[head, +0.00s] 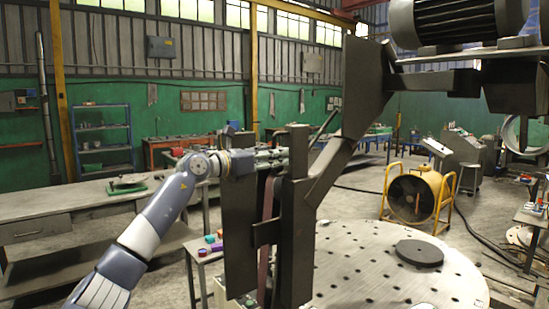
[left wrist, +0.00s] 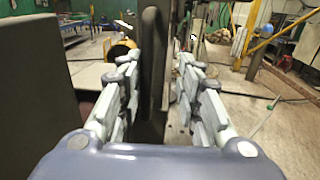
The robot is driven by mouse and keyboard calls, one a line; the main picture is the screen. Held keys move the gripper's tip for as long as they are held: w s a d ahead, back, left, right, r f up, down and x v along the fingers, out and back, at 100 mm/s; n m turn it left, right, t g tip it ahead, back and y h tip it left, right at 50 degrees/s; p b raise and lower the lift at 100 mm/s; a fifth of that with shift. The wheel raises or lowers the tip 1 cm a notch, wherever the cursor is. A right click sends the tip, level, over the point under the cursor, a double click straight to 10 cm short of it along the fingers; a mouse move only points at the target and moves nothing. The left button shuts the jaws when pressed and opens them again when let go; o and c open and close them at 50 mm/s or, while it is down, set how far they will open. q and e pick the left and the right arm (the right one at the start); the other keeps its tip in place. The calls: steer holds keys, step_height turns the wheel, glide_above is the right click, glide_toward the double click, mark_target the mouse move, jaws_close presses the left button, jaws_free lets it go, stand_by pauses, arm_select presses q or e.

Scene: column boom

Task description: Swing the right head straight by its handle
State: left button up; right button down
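A dark steel head (head: 239,225), made of upright plates, stands in the middle of the head view, in front of a round drilled table. I cannot tell for sure that it is the right head. My left gripper (head: 272,157) reaches in from the left at its top. In the left wrist view my left gripper (left wrist: 158,95) is open, with one finger on each side of a dark upright bar (left wrist: 153,60), which looks like the handle. The fingers look apart from it. Its lower end is hard to make out. My right gripper is not in view.
The round drilled table (head: 365,265) carries a dark disc (head: 419,253). A slanted dark arm (head: 335,165) rises beside the head, and a large motor (head: 460,20) hangs upper right. A yellow-framed fan (head: 415,195) stands behind. A workbench (head: 70,205) is at left.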

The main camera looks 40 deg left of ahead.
arm_select(q)
steer(key=v, duration=1)
steer(key=shift+s, duration=0.2)
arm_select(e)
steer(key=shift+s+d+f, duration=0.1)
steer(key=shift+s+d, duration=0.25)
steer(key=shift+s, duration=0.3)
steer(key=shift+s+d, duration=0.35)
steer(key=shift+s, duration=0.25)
arm_select(q)
steer(key=shift+f, duration=0.15)
steer(key=shift+v, duration=0.8)
